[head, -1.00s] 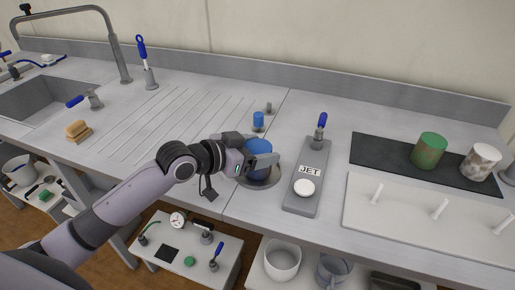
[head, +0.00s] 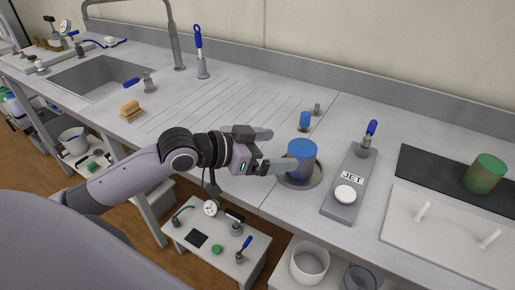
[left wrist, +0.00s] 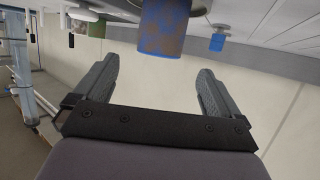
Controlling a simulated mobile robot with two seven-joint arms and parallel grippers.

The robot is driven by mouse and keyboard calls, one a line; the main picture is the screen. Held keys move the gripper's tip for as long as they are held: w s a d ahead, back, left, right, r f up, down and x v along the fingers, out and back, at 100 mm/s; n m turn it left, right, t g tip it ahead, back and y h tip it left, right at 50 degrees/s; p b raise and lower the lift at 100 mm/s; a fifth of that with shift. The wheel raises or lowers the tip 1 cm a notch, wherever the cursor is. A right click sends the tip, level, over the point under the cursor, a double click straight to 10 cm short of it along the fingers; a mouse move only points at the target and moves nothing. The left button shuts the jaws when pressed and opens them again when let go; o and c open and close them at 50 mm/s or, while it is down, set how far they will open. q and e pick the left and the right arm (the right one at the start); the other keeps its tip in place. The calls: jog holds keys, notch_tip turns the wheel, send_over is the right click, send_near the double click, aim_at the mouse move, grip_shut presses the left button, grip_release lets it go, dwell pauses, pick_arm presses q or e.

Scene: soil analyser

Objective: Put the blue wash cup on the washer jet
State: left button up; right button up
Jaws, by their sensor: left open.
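The blue wash cup (head: 302,158) stands upright over the round metal washer jet (head: 313,182) set in the counter. It also shows in the left wrist view (left wrist: 163,30), with brown smears on its side. My left gripper (head: 284,148) is open and empty, just left of the cup. Its lower finger reaches in front of the cup in the head view; I cannot tell whether it touches. In the left wrist view the cup lies beyond the open fingers (left wrist: 158,72). The jet's nozzle is hidden under the cup. My right gripper is not in view.
A grey JET panel (head: 338,207) with a white button (head: 345,194) and blue-handled lever (head: 369,135) lies right of the cup. A small blue cylinder (head: 305,120) stands behind it. A green cup (head: 485,174) stands on a dark mat. The ribbed drainer (head: 200,118) is clear.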

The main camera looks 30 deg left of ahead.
pick_arm(q)
jog(key=shift+v, duration=2)
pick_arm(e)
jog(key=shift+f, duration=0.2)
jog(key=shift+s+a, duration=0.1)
